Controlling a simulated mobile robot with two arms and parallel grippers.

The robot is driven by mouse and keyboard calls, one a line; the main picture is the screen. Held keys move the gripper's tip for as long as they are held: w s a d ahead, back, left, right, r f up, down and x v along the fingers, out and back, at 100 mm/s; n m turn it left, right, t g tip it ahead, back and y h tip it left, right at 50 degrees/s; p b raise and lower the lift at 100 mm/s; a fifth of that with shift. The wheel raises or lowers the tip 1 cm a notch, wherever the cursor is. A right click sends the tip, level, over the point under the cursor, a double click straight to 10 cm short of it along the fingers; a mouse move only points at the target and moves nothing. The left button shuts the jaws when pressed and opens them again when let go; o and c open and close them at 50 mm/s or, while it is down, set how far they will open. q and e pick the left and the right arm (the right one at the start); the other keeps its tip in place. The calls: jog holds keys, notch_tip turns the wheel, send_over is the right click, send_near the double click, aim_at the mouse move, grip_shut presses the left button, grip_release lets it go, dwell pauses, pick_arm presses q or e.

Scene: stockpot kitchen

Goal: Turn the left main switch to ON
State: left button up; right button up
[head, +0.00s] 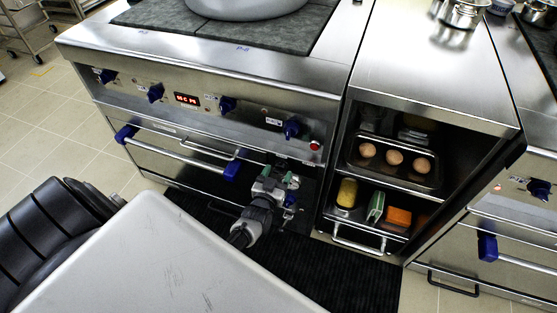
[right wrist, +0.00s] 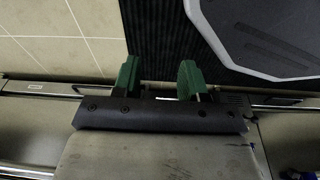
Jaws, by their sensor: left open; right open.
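The left range's front panel (head: 190,95) carries a row of blue knobs. The rightmost blue knob (head: 291,128) has a small label to its left and a red round lamp or button (head: 315,146) to its lower right. Another small blue part (head: 290,200) shows lower down, just beside my gripper. I cannot read which is the main switch or its position. My right gripper (right wrist: 160,80) is open and empty in the right wrist view.
A grey pot (head: 245,8) stands on the range. Blue-ended handle bars (head: 185,152) stick out below the panel. An open shelf to the right holds a tray with eggs (head: 394,158) and sponges (head: 398,217). A black mat (head: 345,275) lies on the floor. Another range (head: 515,215) stands at right.

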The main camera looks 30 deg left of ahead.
pick_arm(q)
jog(key=p+v, duration=0.1)
jog(key=v, duration=0.8)
jog(key=shift+s, duration=0.3)
pick_arm(e)
jog(key=s+f, duration=0.2)
jog(key=s, duration=0.1)
jog(key=s+f, duration=0.1)
jog(key=shift+s+d+f, duration=0.1)
jog(key=shift+s+d, duration=0.25)
jog(key=shift+d, duration=0.05)
pick_arm(q)
jog(key=shift+d, duration=0.15)
